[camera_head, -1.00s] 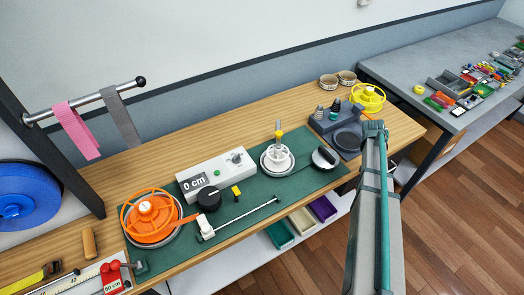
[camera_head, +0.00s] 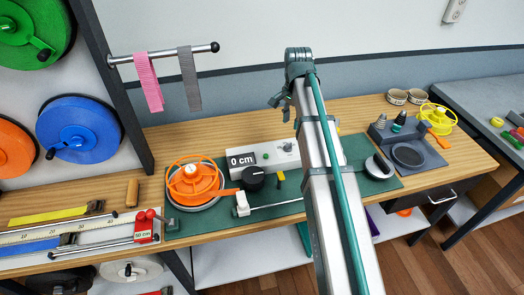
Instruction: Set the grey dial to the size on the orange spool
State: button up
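The orange spool (camera_head: 192,181) lies on a round base at the left end of the green mat. Any size on it is too small to read. Right of it, a white box (camera_head: 240,149) has a display reading "0 cm". A small grey dial (camera_head: 288,147) is on the box's right part. A black round knob (camera_head: 253,175) stands in front of the box. My gripper (camera_head: 279,101) is raised in front of the wall, above and behind the box, touching nothing I can see. Its fingers are small and partly hidden by my arm, so their opening is unclear.
Pink (camera_head: 149,82) and grey (camera_head: 189,78) straps hang from a rod at the upper left. A grey tray (camera_head: 425,155) and a yellow spool (camera_head: 437,117) are at the right. My arm hides the middle of the green mat (camera_head: 358,153).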

aim_at(288, 144)
jog(key=f+p, duration=0.1)
jog(key=f, duration=0.4)
jog(key=f+p, duration=0.2)
jog(key=f, duration=0.3)
jog(key=shift+a+f, duration=0.2)
jog(key=shift+f, duration=0.2)
grip_shut()
